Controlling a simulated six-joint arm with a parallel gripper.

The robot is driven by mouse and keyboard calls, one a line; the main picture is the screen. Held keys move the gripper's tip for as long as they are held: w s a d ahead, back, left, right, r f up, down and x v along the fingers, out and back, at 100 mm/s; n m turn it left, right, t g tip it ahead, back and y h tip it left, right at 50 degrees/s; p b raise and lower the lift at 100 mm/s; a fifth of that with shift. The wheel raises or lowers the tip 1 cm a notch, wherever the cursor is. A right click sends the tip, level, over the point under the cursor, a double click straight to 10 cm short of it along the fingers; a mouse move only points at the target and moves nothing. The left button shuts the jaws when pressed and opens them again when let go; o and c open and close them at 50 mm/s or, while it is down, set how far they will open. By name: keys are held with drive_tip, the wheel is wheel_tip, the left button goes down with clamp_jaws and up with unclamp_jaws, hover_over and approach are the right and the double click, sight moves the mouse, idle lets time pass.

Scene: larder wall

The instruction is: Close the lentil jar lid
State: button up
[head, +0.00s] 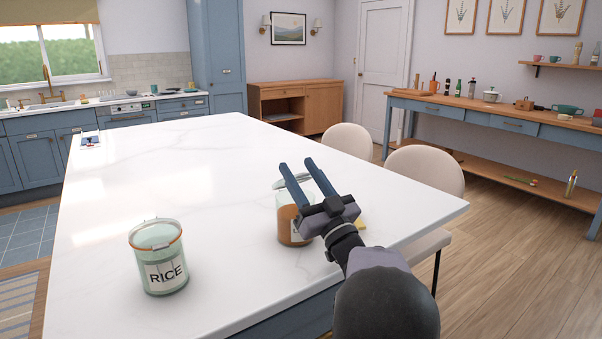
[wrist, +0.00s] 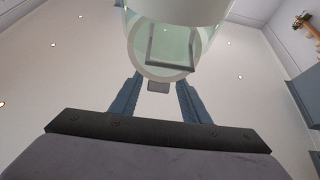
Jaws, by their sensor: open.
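The lentil jar (head: 288,222) is clear glass with orange-brown contents and a mostly covered pale label. It stands on the white island near its right front part. Its pale green glass lid (head: 279,184) shows above the jar body, partly behind my fingers; its exact tilt is hard to tell. My gripper (head: 298,164) is open and empty, in front of the jar's right side, fingers pointing up and left across the lid. In the wrist view, pale green glass with a wire clasp (wrist: 165,50) fills the top centre, beyond the two fingers (wrist: 160,82). I see no clear contact.
A glass jar labelled RICE (head: 163,272) stands on the island (head: 200,160) to the left. A small yellow thing (head: 361,225) lies just right of my gripper, mostly hidden. Pale chairs (head: 425,168) line the right edge.

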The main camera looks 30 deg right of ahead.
drive_tip(key=shift+s+f, duration=0.35)
drive_tip(key=shift+s, duration=0.05)
drive_tip(key=s+b, duration=0.1)
drive_tip(key=s, duration=1.1)
drive_tip(key=shift+a, duration=0.3)
drive_tip(key=shift+r, duration=0.1)
